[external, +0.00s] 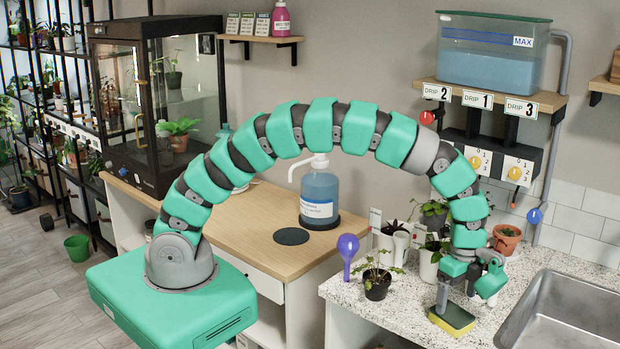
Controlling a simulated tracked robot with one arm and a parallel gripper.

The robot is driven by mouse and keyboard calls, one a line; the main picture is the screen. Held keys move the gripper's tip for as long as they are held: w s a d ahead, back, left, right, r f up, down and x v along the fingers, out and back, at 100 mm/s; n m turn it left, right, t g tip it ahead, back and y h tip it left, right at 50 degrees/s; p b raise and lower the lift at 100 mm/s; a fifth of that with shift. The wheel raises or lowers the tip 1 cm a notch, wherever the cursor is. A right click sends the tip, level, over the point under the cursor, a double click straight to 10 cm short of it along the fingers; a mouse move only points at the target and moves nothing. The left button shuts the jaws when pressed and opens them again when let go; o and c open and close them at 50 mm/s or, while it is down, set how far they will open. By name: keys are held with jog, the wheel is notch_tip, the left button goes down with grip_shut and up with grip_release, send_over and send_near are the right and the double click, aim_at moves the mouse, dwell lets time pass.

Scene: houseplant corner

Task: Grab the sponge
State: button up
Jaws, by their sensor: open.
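The sponge (455,321), yellow with a dark green top, lies flat on the speckled countertop (408,322) to the left of the sink. My gripper (466,299) is open and points down just above it. One grey finger reaches down over the sponge's upper left part; I cannot tell whether it touches. The other finger is to the right, above and beyond the sponge's right end. Nothing shows between the fingers, and part of the sponge's back edge is hidden by the gripper.
The metal sink (563,318) is to the right. A small potted plant (377,284), a purple watering bulb (348,250) and white pots (393,243) stand to the left. A terracotta pot (506,238) is behind. The counter's front edge is close to the sponge.

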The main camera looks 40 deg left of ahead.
aim_at(453, 312)
notch_tip(453, 312, down, 4)
jog(key=shift+a+p, duration=0.15)
jog(key=shift+p, duration=0.2)
jog(key=c, duration=1.1)
jog(key=shift+o, duration=0.2)
jog(key=shift+r, duration=0.1)
